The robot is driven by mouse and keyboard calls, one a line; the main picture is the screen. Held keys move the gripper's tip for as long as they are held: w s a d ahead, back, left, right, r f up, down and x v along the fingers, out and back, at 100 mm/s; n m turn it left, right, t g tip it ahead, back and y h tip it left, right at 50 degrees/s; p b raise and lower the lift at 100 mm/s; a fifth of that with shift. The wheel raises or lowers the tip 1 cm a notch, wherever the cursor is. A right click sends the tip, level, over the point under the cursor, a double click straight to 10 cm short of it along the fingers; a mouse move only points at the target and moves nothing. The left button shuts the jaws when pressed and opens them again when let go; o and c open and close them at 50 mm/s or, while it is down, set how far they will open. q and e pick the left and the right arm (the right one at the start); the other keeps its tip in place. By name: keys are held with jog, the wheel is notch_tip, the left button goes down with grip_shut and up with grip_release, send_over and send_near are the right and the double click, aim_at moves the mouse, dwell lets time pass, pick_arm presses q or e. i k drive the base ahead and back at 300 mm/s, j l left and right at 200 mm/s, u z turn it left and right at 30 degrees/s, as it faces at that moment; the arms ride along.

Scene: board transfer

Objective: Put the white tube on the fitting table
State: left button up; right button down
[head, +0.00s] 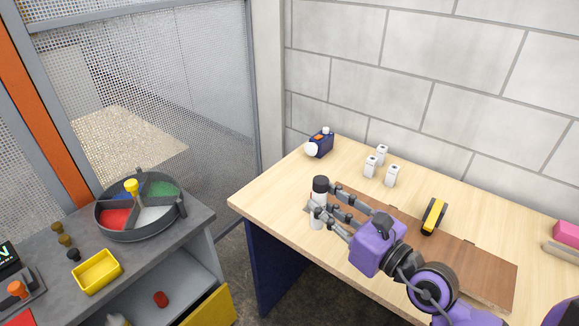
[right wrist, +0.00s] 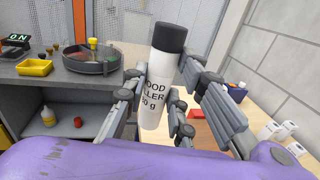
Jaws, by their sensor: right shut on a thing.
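The white tube (head: 317,218) has a black cap and lettering that includes "FILLER". My right gripper (head: 323,208) is shut on it, fingers around its body. In the right wrist view the tube (right wrist: 155,75) stands nearly upright, slightly tilted, between the fingers (right wrist: 158,97). In the head view it appears over the left part of the light wooden table (head: 268,202), by the left end of a brown board (head: 480,272). I cannot tell whether its base touches anything. Which surface is the fitting table is not marked. My left gripper is not in view.
A grey bench (head: 190,232) at left bears a round divided tray (head: 150,233), a yellow bin (head: 97,272) and small knobs. On the wooden table are a dark blue device (head: 320,143), white blocks (head: 391,176) and a yellow-black roll (head: 433,216). A gap separates the two surfaces.

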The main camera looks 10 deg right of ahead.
aim_at(280, 193)
jog(key=i+j, duration=0.2)
jog(key=j, duration=0.15)
jog(key=i+j, duration=0.4)
jog(key=j, duration=0.25)
